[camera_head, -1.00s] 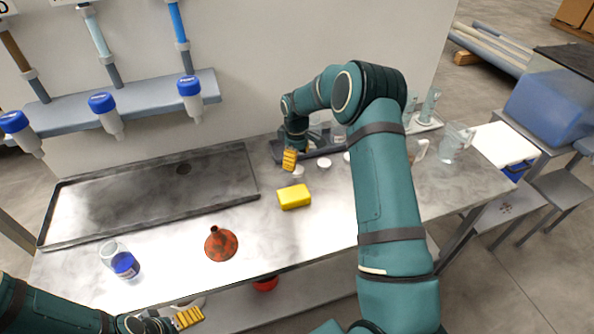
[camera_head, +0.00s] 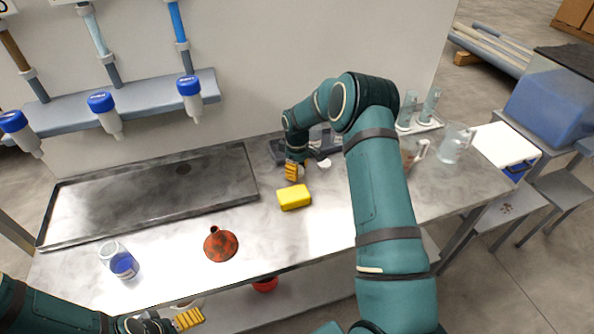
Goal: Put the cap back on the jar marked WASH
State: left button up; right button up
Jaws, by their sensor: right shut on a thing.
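My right gripper (camera_head: 295,172) is over the counter's back middle, with its yellow fingers low and shut on a small white cap (camera_head: 302,171), which shows only in part beside them. Another white cap (camera_head: 324,163) lies just to the right. A dark tray (camera_head: 279,150) with glassware stands behind the gripper, largely hidden by my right arm. I cannot read a WASH label on anything. My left gripper (camera_head: 188,319) is at the bottom edge, in front of the counter; whether its fingers are open or shut is unclear.
A yellow sponge-like block (camera_head: 294,197) lies just in front of the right gripper. A large shallow tray (camera_head: 150,195) fills the back left. A beaker (camera_head: 455,141) stands at right.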

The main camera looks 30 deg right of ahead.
pick_arm(q)
jog(key=shift+w+r+p, duration=0.15)
jog(key=shift+r+p, duration=0.3)
pick_arm(e)
notch_tip(320, 180, up, 10)
pick_arm(q)
jog(key=shift+o, duration=0.2)
pick_arm(e)
jog(key=s+a+r+m, duration=0.1)
jog(key=s+a+m, duration=0.2)
jog(key=s+a, duration=0.3)
jog(key=s+a+r+m, duration=0.1)
jog(key=s+a+m, duration=0.2)
jog(key=a, duration=1.1)
jog(key=s, duration=0.3)
jog(key=shift+s+r, duration=0.25)
jog(key=shift+s, duration=0.15)
